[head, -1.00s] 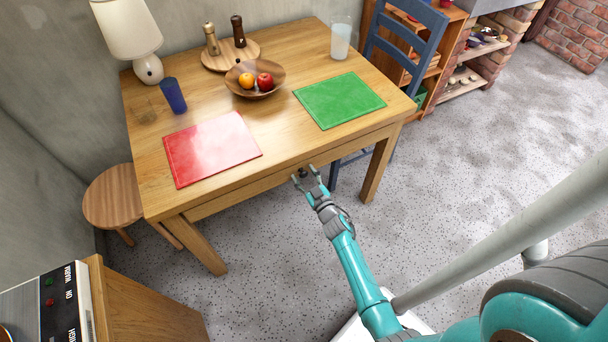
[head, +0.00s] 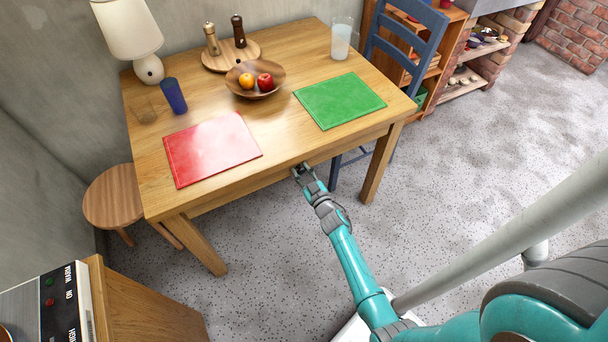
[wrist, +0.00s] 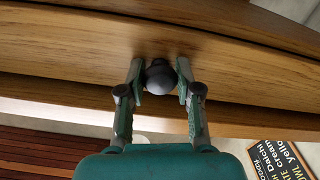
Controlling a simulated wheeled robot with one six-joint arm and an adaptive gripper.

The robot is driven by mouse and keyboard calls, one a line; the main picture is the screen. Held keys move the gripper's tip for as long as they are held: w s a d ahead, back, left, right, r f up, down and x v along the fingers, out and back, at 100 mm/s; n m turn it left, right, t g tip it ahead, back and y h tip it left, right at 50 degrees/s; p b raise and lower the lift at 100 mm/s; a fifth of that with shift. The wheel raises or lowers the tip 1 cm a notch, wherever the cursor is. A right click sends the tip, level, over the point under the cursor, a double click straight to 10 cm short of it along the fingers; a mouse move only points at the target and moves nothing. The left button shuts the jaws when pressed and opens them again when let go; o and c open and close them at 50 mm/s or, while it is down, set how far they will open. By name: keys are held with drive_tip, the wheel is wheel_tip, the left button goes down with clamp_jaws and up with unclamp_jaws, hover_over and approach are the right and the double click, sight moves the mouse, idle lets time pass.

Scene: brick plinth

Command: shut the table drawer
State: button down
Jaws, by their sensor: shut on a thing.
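The wooden table (head: 200,110) has a drawer front (wrist: 75,52) under its top, which fills much of the wrist view. A dark round knob (wrist: 160,78) sticks out from it. My gripper (head: 299,169) is at the table's front edge in the head view, where it hides the knob. In the wrist view the two fingers of my gripper (wrist: 160,88) stand on the left and right of the knob, shut on it. How far the drawer stands out is hard to tell from these views.
On the tabletop are a red mat (head: 212,150), a green mat (head: 340,100), a fruit bowl (head: 255,92), a blue cup (head: 173,96), a glass (head: 342,40) and a lamp (head: 130,30). A stool (head: 113,195) stands left, a blue chair (head: 405,45) right. The floor in front is clear.

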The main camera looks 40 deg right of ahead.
drive_tip(key=shift+x, duration=0.8)
drive_tip(key=c, duration=0.8)
unclamp_jaws()
drive_tip(key=shift+w, duration=0.15)
drive_tip(key=shift+o, duration=0.2)
drive_tip(key=v, duration=1.2)
